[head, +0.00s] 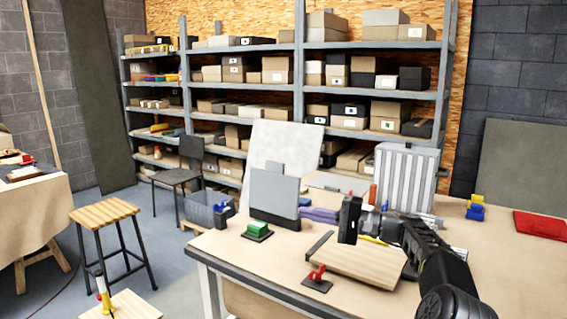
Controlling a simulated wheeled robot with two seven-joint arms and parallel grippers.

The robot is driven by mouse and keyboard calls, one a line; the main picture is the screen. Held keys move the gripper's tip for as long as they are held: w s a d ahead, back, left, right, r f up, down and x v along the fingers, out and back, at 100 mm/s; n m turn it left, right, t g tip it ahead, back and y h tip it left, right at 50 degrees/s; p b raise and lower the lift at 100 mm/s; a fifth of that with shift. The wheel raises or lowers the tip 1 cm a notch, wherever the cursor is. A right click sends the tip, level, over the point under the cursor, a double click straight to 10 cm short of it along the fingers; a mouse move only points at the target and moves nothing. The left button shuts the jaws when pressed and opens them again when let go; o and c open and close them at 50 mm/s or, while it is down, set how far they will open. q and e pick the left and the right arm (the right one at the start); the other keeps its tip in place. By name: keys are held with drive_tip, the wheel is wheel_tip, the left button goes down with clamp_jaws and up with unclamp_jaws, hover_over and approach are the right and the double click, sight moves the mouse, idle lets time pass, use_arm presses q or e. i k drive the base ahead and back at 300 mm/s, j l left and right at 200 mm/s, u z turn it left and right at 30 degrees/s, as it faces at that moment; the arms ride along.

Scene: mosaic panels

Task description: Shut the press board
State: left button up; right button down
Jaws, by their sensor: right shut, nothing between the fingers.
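A grey flat board (274,193) with a small tab on its top edge stands upright on the workbench, its lower edge at a dark base (273,218). It looks like the press board, raised. My right gripper (348,238) is to the right of it and apart from it, above the far left part of a pale wooden board (362,264). The right gripper is shut and empty. My right arm comes in from the lower right. My left gripper is not in view.
A stool (105,209) and chair (180,172) stand left. Shelves (298,90) line the back.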

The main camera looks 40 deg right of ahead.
sight(272, 190)
drive_tip(key=i+l, duration=0.3)
drive_tip(key=l, duration=0.2)
drive_tip(key=i+l, duration=0.3)
drive_tip(key=l, duration=0.15)
drive_tip(key=i+l, duration=0.35)
drive_tip(key=l, duration=0.15)
